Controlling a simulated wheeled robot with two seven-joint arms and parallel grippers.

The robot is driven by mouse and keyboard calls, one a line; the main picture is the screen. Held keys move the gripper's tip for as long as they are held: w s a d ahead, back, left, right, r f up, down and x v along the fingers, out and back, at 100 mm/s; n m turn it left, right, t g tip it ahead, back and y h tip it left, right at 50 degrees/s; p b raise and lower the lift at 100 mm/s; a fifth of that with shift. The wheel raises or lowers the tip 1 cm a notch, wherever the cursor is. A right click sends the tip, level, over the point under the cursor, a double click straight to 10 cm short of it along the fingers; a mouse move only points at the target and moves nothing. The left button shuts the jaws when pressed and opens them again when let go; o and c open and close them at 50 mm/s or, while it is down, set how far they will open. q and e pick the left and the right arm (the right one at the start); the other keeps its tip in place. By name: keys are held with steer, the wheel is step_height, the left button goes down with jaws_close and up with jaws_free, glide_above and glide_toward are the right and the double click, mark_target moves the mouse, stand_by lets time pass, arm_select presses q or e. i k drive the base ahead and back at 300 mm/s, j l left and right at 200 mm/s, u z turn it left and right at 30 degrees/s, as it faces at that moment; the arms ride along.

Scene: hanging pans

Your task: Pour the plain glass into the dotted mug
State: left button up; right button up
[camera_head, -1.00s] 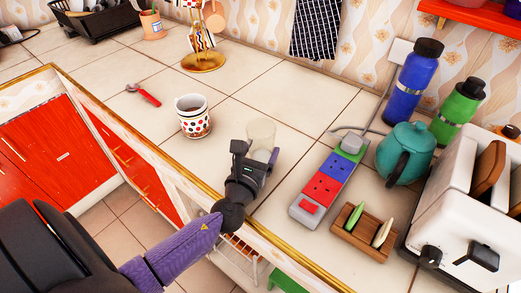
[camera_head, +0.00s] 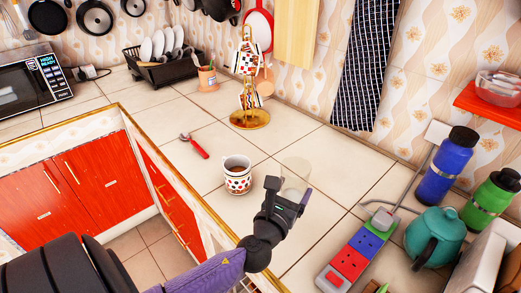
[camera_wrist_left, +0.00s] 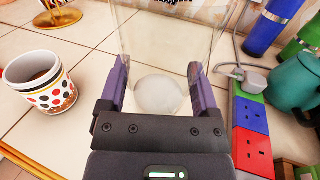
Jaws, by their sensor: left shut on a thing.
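The plain glass (camera_head: 296,172) is clear and about upright. My left gripper (camera_head: 288,193) is shut around it, and in the left wrist view the glass (camera_wrist_left: 165,45) stands between the two fingers (camera_wrist_left: 156,88). Whether its base touches the counter, and whether it holds anything, I cannot tell. The dotted mug (camera_head: 237,178) is white with red, black and yellow dots and stands upright on the counter, left of the glass and apart from it. Its inside looks brownish. In the left wrist view the mug (camera_wrist_left: 45,88) is at the left. My right gripper is not in view.
A red-handled tool (camera_head: 196,146) lies beyond the mug. A mug stand (camera_head: 250,118) is behind. A power strip (camera_head: 352,258), teal teapot (camera_head: 433,236) and blue bottle (camera_head: 448,165) stand at the right. The counter between mug and stand is clear.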

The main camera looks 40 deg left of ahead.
mark_target(237, 168)
steer(key=u, duration=1.55)
